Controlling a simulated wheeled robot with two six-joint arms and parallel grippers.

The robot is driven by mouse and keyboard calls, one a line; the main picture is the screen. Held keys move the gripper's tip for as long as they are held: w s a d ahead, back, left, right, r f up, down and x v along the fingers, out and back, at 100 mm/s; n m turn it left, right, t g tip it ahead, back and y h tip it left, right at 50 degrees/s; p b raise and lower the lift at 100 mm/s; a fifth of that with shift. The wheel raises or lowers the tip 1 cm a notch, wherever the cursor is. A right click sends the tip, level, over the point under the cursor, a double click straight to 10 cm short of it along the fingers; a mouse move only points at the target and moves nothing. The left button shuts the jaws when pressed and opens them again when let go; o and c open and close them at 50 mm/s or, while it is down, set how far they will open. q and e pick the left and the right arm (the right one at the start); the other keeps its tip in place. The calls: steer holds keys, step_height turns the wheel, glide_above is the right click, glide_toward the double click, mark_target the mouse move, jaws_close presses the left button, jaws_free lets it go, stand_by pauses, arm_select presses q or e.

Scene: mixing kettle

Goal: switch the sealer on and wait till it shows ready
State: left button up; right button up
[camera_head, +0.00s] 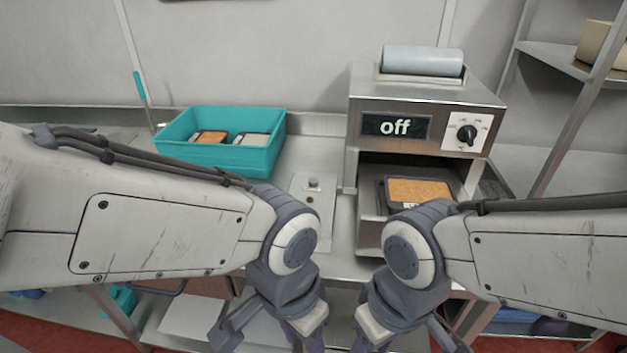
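The sealer (428,112) is a steel machine at the right rear of the counter, with a film roll (422,61) on top. Its dark display (396,127) reads "off". A black rotary knob (466,134) sits on a white dial plate right of the display. In the open bay below, a black tray (419,190) holds orange-brown food. My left gripper (268,338) and my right gripper (402,338) hang low at the bottom, in front of the counter and away from the knob. Their fingertips are cut off by the frame edge.
A teal crate (222,160) with two trays stands at the left rear of the counter. A pale plate with a small knob (313,184) lies between crate and sealer. Metal shelving (575,110) with a box stands at the right. A lower shelf shows under the counter.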

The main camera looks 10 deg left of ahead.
arm_select(q)
jaws_close()
stand_by(1.5)
